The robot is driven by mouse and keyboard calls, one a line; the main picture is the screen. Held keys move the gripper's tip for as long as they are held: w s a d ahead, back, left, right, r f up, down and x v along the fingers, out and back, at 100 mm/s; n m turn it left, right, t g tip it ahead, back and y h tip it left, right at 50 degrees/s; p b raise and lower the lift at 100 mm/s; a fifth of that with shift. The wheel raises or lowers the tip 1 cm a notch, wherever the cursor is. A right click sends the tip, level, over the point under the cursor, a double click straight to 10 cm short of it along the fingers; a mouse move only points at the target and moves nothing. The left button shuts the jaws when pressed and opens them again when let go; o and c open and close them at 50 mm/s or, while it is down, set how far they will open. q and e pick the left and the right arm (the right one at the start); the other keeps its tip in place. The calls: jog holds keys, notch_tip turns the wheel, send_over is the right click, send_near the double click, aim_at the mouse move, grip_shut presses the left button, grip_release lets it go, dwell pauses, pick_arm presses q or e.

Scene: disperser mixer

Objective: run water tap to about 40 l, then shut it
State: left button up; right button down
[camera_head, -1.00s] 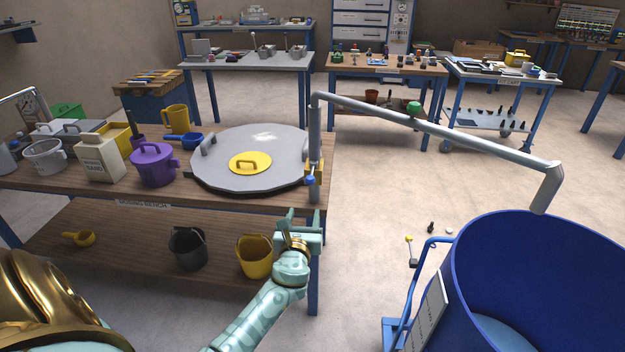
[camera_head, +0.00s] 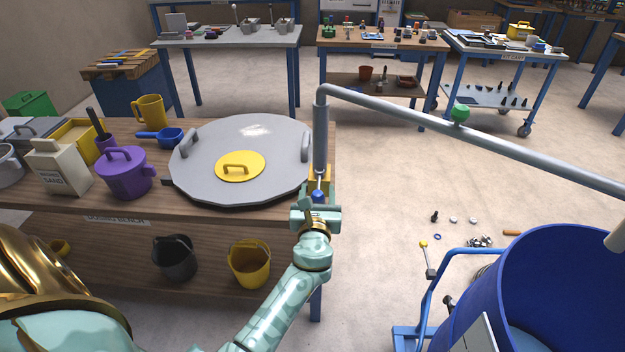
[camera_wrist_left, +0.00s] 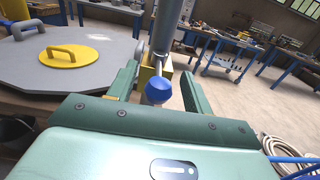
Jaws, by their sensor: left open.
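The water tap is a grey pipe (camera_head: 321,135) rising at the bench's right corner, with a long arm reaching right over the blue tub (camera_head: 470,290). Its blue knob (camera_head: 318,194) sits on a yellow block (camera_head: 319,176) at the pipe's foot. My left gripper (camera_head: 318,207) is at the knob in the head view. In the left wrist view the blue knob (camera_wrist_left: 160,90) lies between the two open green fingers, with gaps on both sides. Light blue water shows low in the tub; its level cannot be read. My right gripper is not in view.
The dosing bench (camera_head: 60,205) carries a large grey lid (camera_head: 200,150) with a yellow hatch (camera_head: 240,166), close left of the tap. A purple pot (camera_head: 125,175) stands farther left. A blue trolley frame (camera_head: 430,275) stands beside the tub. The floor between is mostly clear.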

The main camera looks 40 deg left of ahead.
pick_arm(q)
jog(key=shift+w+a+r, duration=0.1)
jog(key=shift+w, duration=0.1)
jog(key=shift+c, duration=0.9)
grip_shut()
